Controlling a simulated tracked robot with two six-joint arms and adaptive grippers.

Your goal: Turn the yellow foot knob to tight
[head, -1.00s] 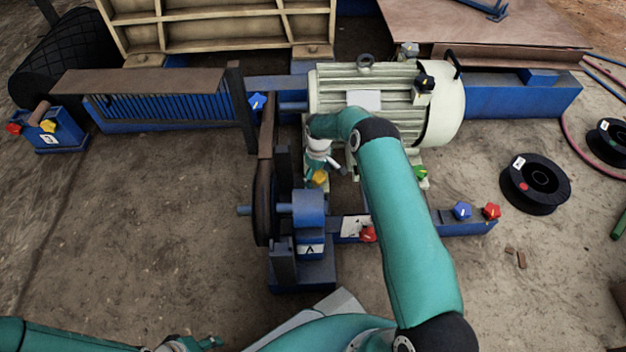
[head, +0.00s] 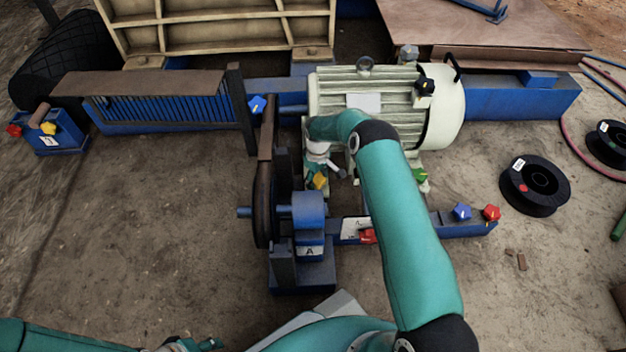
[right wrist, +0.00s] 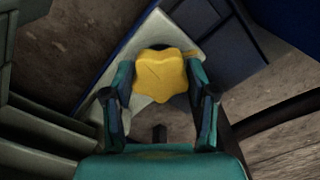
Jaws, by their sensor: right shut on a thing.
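The yellow foot knob (right wrist: 162,76) is a lobed, star-shaped knob between the two fingers of my right gripper (right wrist: 160,100) in the right wrist view. The fingers are closed on its sides. In the head view the yellow knob (head: 319,181) shows at the foot of the cream motor (head: 385,98), just below my right gripper (head: 318,172), which points down there. My left gripper (head: 195,345) is at the bottom edge of the head view, partly cut off, and its fingers cannot be made out.
A green knob (head: 420,175) sits at the motor's right foot. A red knob (head: 368,236), a blue knob (head: 462,211) and another red knob (head: 491,212) are on the blue rail. The belt wheel (head: 263,200) stands close left of my right gripper. Open ground lies left.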

